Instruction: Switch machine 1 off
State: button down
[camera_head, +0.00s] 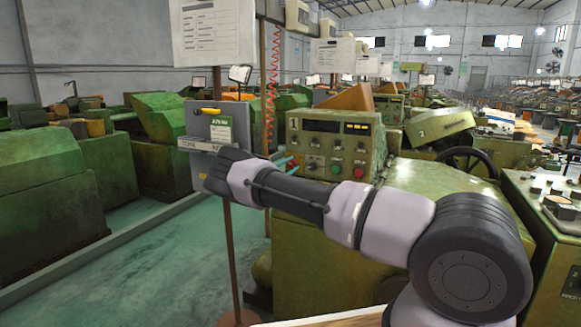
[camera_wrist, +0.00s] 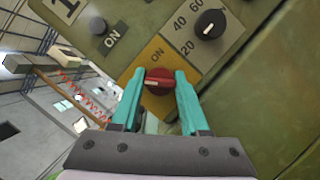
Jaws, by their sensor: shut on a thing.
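Machine 1 is the green machine whose control panel (camera_head: 325,130) carries a "1" plate, a dark display and several buttons and knobs. In the wrist view its panel (camera_wrist: 150,25) is tilted. In the head view my gripper (camera_head: 288,163) reaches the panel's lower left, and my arm hides part of the machine.
A black knob (camera_wrist: 211,24) with a 20-40-60 scale and another black knob (camera_wrist: 98,26) are close by. A green button (camera_head: 336,170) and a red button (camera_head: 359,172) are to the right. A sign stand (camera_head: 215,135) with papers stands left of the panel. Machine 2 (camera_head: 440,125) is behind.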

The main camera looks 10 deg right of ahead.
jog(key=shift+f+n, duration=0.1)
jog(key=shift+n, duration=0.8)
jog(key=shift+n+t, duration=0.3)
jog(key=shift+t, duration=0.1)
jog(key=shift+c, duration=2)
grip_release()
jog(key=v, duration=1)
jog(key=shift+s+a, duration=0.25)
jog(key=shift+f, duration=0.1)
